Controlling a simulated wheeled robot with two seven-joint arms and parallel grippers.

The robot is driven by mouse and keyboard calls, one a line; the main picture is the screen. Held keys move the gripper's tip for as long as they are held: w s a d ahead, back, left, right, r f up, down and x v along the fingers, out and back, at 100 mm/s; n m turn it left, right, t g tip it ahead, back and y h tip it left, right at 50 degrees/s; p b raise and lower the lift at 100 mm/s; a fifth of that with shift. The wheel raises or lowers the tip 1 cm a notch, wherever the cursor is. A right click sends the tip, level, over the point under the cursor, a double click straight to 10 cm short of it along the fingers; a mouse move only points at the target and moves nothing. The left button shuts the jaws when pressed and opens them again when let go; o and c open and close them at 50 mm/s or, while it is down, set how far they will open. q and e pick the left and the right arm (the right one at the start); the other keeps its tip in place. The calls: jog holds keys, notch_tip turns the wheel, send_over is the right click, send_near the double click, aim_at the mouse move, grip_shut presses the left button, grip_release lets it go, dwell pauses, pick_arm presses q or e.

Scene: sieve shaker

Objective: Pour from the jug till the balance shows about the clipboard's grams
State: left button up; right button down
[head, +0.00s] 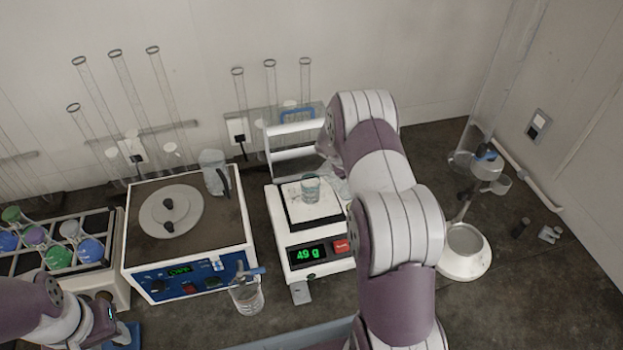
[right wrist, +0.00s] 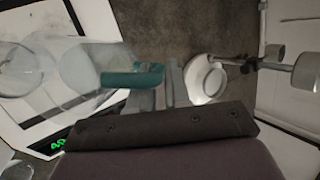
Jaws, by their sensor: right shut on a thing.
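The balance (head: 318,255) stands at mid-table with its display reading 49 g. A small clear beaker (head: 311,188) stands on its pan, and a round glass shape also shows at the far left of the right wrist view (right wrist: 18,70). My right gripper (right wrist: 170,82) is shut on the teal handle of the clear jug (right wrist: 90,68), which looks tilted over the balance. In the head view my right arm hides the gripper and most of the jug. My left gripper (head: 108,318) is low at the left; its fingers are not clear. I cannot make out a clipboard.
A blue-fronted machine (head: 190,275) stands left of the balance, with a dark-handled vessel (head: 213,172) on it. A glass vessel with a blue handle (head: 247,295) stands in front. A flask rack (head: 60,245) is at far left. A white stand (head: 465,255) is at right.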

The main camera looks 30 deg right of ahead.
jog(key=s+d+f+m+t+y+p, duration=0.1)
jog(key=s+d+f+t+y+p, duration=0.1)
jog(key=p, duration=1.1)
notch_tip(320, 180, down, 4)
jog(key=d+t+y, duration=0.1)
jog(key=d+y, duration=0.1)
jog(key=y, duration=0.1)
jog(key=shift+s+r, duration=0.15)
jog(key=shift+s, duration=0.05)
jog(key=shift+w+y, duration=0.1)
jog(key=shift+y, duration=0.2)
